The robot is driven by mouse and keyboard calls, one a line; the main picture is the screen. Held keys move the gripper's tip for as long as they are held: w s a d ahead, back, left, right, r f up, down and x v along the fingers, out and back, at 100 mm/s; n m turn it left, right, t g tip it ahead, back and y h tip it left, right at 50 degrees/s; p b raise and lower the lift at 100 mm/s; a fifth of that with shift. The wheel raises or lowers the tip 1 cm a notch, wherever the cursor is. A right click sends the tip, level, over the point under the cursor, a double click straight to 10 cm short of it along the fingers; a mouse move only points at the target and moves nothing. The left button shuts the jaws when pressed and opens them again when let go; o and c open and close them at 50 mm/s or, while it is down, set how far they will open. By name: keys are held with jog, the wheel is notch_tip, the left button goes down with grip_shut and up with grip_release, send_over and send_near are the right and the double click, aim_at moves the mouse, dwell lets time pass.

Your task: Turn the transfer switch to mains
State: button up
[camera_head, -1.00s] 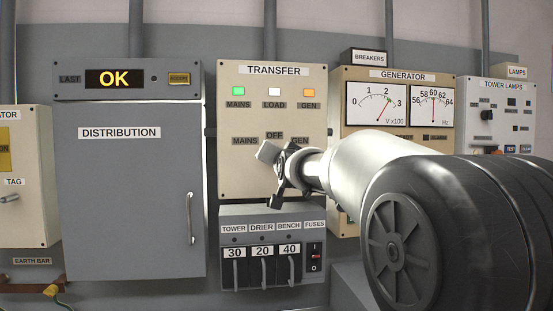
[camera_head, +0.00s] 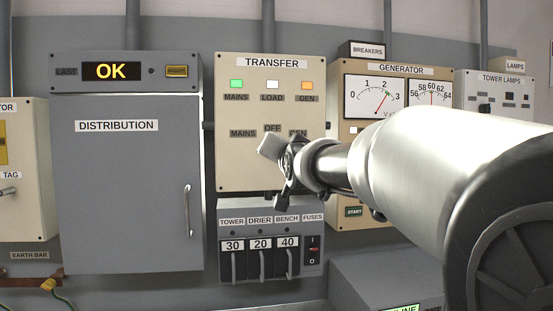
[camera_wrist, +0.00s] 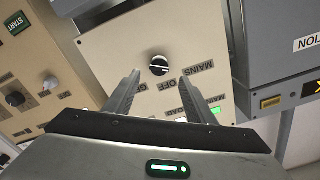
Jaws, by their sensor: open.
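The beige TRANSFER panel (camera_head: 229,170) hangs mid-wall, with a green MAINS lamp (camera_head: 236,84), a white LOAD lamp and an orange GEN lamp. MAINS, OFF and GEN labels sit below. In the head view my gripper (camera_head: 272,148) hides the knob.
The fuse box (camera_head: 227,208) with several pull handles sits directly below the panel. The grey DISTRIBUTION cabinet (camera_head: 120,190) is left. The GENERATOR panel (camera_head: 352,90) with dials is right, partly behind my arm. A grey box (camera_head: 375,275) stands low at right.

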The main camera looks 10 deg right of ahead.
jog(key=s, duration=0.9)
jog(key=shift+s, duration=0.3)
